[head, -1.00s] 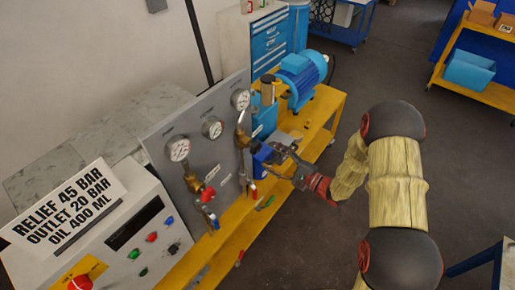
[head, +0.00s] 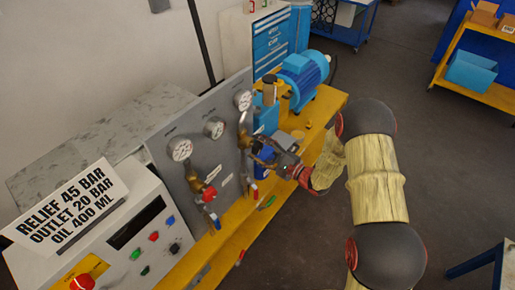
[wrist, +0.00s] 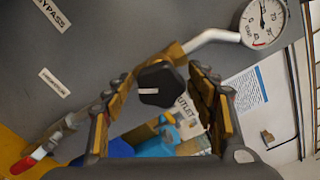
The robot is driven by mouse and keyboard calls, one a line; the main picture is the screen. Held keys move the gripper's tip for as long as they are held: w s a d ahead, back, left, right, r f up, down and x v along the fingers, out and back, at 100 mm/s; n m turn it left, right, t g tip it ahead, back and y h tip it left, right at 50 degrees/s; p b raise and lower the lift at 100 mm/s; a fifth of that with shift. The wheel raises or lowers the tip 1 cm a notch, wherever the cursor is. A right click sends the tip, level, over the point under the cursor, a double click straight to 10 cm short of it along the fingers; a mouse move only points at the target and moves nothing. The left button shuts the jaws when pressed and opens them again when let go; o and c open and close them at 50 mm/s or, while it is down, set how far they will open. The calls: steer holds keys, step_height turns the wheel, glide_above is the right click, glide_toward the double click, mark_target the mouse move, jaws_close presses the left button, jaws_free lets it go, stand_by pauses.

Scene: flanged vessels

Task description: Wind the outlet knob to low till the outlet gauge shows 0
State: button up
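The black outlet knob (wrist: 161,84), with a white mark on its face, sits on a brass valve body on the grey panel (wrist: 110,45). My gripper (wrist: 160,80) is open, one finger on each side of the knob. Gaps show between the fingers and the knob. In the head view my gripper (head: 262,150) is close to the panel's right side and hides the knob. The outlet gauge (wrist: 263,20) is at the upper right of the wrist view, joined by a pipe; it also shows in the head view (head: 244,100). Its reading is too small to tell.
Two more gauges (head: 180,149) (head: 214,128) and a red knob (head: 209,193) are on the panel to the left. A red-handled valve (wrist: 24,164) is at lower left of the wrist view. A blue motor (head: 302,72) stands behind on the yellow bench (head: 228,247).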

steer(key=c, duration=1)
steer(key=shift+n, duration=0.3)
